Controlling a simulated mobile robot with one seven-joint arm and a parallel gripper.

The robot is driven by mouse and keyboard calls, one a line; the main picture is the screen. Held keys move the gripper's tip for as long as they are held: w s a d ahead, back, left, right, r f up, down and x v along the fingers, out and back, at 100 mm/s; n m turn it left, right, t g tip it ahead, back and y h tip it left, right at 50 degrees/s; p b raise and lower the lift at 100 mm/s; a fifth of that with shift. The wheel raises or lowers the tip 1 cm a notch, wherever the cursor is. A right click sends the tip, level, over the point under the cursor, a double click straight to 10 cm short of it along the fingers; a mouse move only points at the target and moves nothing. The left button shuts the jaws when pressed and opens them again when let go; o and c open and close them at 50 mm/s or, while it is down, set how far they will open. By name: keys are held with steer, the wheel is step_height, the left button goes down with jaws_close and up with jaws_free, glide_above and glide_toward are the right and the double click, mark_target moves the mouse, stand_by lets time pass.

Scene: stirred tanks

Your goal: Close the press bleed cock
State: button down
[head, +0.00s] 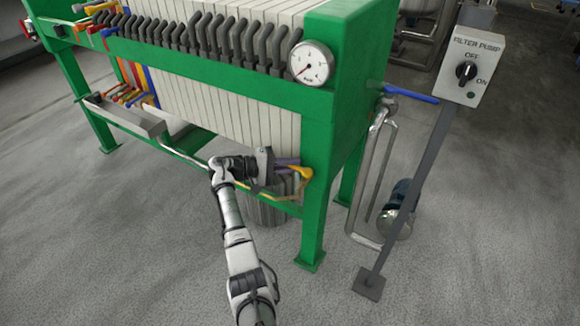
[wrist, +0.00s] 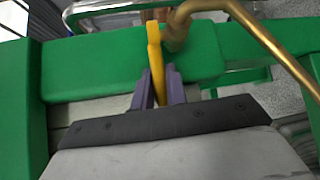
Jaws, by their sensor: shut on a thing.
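The press bleed cock has a yellow lever (wrist: 156,62), held between the two purple-grey fingers of my gripper (wrist: 160,92) in the wrist view. A brass pipe (wrist: 245,20) bends away from the cock beside the lever. In the head view the yellow lever (head: 299,172) shows at the tip of my gripper (head: 288,163), low on the green press frame by its right leg. My gripper is shut on the lever. The cock's body is mostly hidden behind my gripper in the head view.
The filter press (head: 225,100) with its pale plates stands above my arm. A round gauge (head: 312,63) is on its upper rail. A grey bucket (head: 268,207) stands below. On the right are a filter pump switch box (head: 468,72), a blue lever (head: 412,95) and pipes. The front floor is clear.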

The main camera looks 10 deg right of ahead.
steer(key=c, duration=1.4)
jaws_free()
steer(key=shift+a, duration=0.15)
steer(key=s+a+r+b, duration=0.1)
steer(key=a+r, duration=0.1)
steer(key=a, duration=1.1)
steer(key=shift+a, duration=0.2)
